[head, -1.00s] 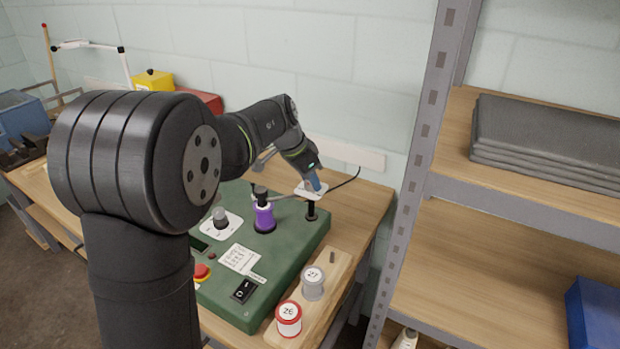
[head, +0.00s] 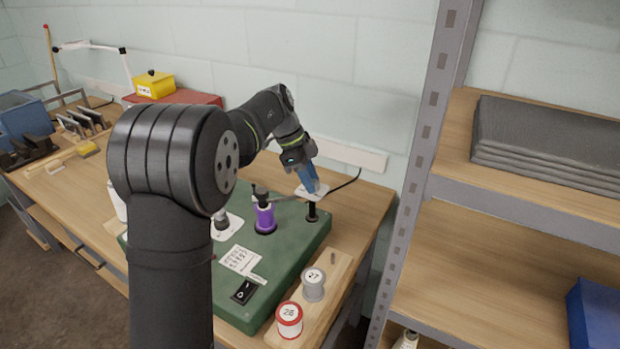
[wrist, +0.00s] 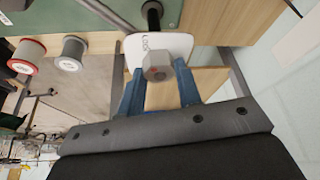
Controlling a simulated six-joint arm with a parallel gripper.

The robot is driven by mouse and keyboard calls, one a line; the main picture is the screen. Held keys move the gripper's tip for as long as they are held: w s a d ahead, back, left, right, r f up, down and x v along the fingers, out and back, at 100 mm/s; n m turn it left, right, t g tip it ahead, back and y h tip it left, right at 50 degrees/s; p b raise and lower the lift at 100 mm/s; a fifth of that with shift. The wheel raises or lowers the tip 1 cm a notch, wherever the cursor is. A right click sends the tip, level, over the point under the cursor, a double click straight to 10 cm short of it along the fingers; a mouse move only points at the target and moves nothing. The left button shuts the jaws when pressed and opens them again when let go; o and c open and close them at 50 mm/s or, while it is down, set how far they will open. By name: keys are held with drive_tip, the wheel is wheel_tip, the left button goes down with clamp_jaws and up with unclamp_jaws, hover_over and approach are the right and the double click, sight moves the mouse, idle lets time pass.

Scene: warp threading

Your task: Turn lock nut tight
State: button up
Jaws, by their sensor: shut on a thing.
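The lock nut (wrist: 155,66) is a grey hexagonal piece in the wrist view, in front of a white plate (wrist: 176,43) with dark lettering. My gripper (wrist: 157,68) has its two blue fingers on either side of the nut and is shut on it. In the head view my gripper (head: 311,185) points down at the white plate (head: 325,192) on the far right of the green machine base (head: 290,265). There the fingers hide the nut. How tight the nut is cannot be told.
A purple spool (head: 265,217) stands on the base, left of my gripper. A black post (head: 312,212) is close to the plate. Spools marked 26 (head: 289,320) and 27 (head: 313,284) stand on a wooden strip at the front right. A metal shelf upright (head: 420,150) rises to the right.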

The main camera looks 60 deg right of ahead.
drive_tip(key=shift+m, duration=0.4)
drive_tip(key=o, duration=1)
drive_tip(key=v, duration=1.7)
drive_tip(key=shift+d+r, duration=0.2)
drive_tip(key=shift+r, duration=0.05)
drive_tip(key=x, duration=1.7)
drive_tip(key=shift+a+f, duration=0.15)
drive_tip(key=shift+f, duration=0.1)
